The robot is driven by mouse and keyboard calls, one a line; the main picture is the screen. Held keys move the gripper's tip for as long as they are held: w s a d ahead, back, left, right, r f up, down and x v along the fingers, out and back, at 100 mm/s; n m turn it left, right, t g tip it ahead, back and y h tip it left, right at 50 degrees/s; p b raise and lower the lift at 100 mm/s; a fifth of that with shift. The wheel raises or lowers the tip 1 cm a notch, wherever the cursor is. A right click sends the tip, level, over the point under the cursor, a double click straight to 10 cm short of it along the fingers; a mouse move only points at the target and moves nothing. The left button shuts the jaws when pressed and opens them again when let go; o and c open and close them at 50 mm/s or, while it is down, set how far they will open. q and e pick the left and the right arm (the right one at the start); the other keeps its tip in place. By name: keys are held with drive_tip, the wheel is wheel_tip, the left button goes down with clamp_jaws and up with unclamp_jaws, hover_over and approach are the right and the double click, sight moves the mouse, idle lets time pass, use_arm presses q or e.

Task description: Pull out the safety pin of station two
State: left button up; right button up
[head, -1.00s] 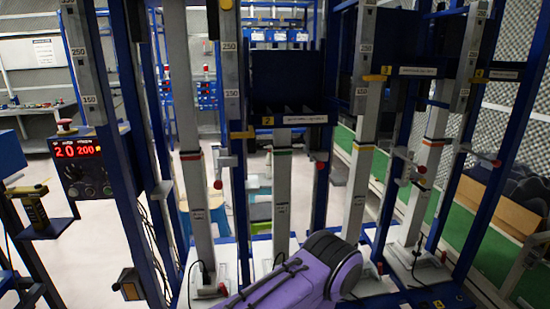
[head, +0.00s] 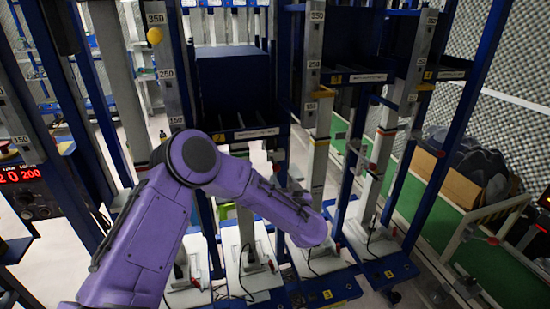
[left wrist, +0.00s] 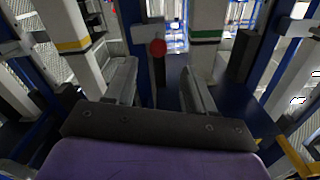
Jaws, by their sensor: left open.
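The safety pin appears as a round red knob (left wrist: 157,48) on a dark stem, in front of a blue upright in the left wrist view. My left gripper (left wrist: 157,68) is open, with one grey finger on each side of the knob. The knob shows beyond the fingertips' middle gap, and I see no finger touching it. In the head view my purple left arm reaches across the station frames, and the forearm hides much of the area around the pin. The station panel labelled two (head: 256,132) hangs behind the arm. My right gripper is not in view.
Grey posts with a yellow band (left wrist: 73,44) and a green band (left wrist: 205,37) flank the knob. Blue uprights and the post of station three (head: 317,155) stand close to the arm. A control box with a red display (head: 22,174) is at the left.

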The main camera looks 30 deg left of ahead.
sight(277, 170)
use_arm(q)
drive_tip(key=p+x, duration=0.2)
drive_tip(key=x, duration=0.7)
drive_tip(key=shift+w+a+f+p, duration=0.1)
drive_tip(key=shift+w+a+p, duration=0.1)
drive_tip(key=shift+p, duration=0.1)
drive_tip(key=shift+w+a, duration=0.15)
drive_tip(key=shift+w, duration=0.05)
clamp_jaws()
